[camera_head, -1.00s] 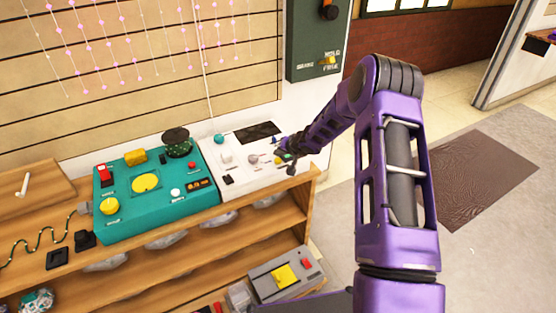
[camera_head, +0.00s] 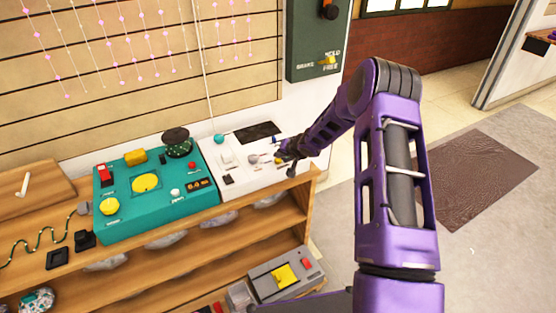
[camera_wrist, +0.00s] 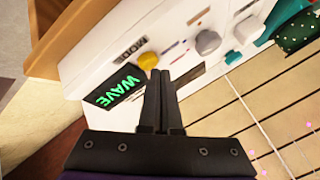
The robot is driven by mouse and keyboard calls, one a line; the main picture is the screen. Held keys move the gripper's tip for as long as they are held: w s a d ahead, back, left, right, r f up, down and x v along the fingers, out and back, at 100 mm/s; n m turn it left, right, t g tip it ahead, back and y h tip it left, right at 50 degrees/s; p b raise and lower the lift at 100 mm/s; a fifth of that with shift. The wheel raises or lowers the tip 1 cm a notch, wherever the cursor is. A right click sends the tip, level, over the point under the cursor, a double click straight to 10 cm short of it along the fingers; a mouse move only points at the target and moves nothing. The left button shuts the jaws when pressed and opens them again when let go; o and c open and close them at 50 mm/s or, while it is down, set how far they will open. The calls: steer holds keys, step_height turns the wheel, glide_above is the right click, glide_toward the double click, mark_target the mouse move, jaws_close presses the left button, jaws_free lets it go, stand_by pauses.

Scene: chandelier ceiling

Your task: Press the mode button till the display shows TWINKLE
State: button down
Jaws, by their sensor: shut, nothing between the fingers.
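The white control panel (camera_head: 232,183) sits at the right end of the wooden bench, and its near part fills the wrist view (camera_wrist: 100,62). The dark display (camera_wrist: 117,86) shows WAVE in green letters. The yellow mode button (camera_wrist: 147,60) is beside the MODE label (camera_wrist: 130,48). My gripper (camera_wrist: 158,74) is shut and empty, its tips right by the yellow button's edge; I cannot tell whether they touch it. In the head view my gripper (camera_head: 281,154) is over the panel's right part and covers the display there.
The teal box (camera_head: 150,212) with a yellow dial adjoins the panel on the left. A green wall box (camera_head: 313,52) hangs above. Open floor lies right of the bench.

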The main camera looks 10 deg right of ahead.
mark_target(279, 161)
steer(key=shift+f, duration=0.55)
stand_by(0.9)
steer(key=shift+r, duration=0.15)
steer(key=shift+r+p, duration=0.8)
steer(key=shift+p, duration=0.15)
step_height(279, 161, up, 5)
steer(key=p, duration=0.5)
steer(key=shift+r+p, duration=0.1)
steer(key=shift+p, duration=0.25)
steer(key=shift+s, duration=0.1)
